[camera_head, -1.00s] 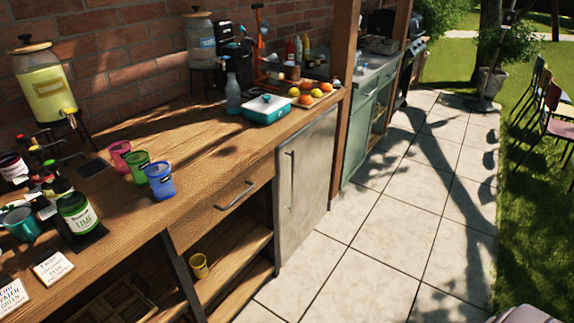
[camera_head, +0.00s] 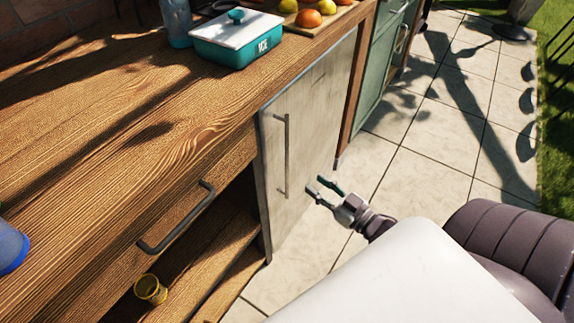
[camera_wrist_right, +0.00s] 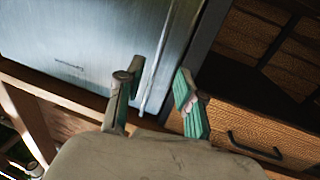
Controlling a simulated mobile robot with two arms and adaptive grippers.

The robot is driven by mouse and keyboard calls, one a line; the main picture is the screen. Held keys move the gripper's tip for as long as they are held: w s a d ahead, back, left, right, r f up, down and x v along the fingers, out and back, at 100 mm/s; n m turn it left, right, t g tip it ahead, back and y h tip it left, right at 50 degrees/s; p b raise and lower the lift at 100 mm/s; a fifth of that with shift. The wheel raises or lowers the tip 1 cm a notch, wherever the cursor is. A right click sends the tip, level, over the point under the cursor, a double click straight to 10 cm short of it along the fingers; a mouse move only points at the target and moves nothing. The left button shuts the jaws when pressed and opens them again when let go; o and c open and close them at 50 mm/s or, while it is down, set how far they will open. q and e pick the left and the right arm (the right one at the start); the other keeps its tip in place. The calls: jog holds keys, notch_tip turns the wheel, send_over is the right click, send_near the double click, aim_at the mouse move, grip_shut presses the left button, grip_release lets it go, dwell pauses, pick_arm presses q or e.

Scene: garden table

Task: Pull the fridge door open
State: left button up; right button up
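The fridge door (camera_head: 312,115) is a pale grey panel under the wooden counter, and it looks shut. Its slim vertical handle (camera_head: 286,160) is near the door's left edge. My right gripper (camera_head: 317,187) is open and empty, in front of the door and just right of the handle's lower end in the head view. In the right wrist view the door (camera_wrist_right: 75,35) fills the upper left. The handle (camera_wrist_right: 152,88) shows as a thin bright bar in the gap between the open fingers (camera_wrist_right: 157,88); I see no contact. My left gripper is not in view.
A drawer with a dark handle (camera_head: 178,222) is left of the fridge, above an open shelf with a yellow cup (camera_head: 151,290). The paved floor (camera_head: 410,180) is clear.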

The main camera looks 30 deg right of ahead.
aim_at(288, 165)
jog(key=w, duration=0.3)
jog(key=w+a+b, duration=0.1)
jog(key=w, duration=0.3)
jog(key=w+a, duration=0.1)
jog(key=w, duration=0.3)
jog(key=shift+w+a, duration=0.15)
jog(key=shift+a, duration=0.05)
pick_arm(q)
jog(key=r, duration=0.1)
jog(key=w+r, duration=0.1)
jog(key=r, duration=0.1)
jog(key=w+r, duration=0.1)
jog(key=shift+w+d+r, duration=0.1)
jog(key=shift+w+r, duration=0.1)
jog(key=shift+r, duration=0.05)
pick_arm(e)
jog(key=shift+c, duration=0.2)
grip_shut()
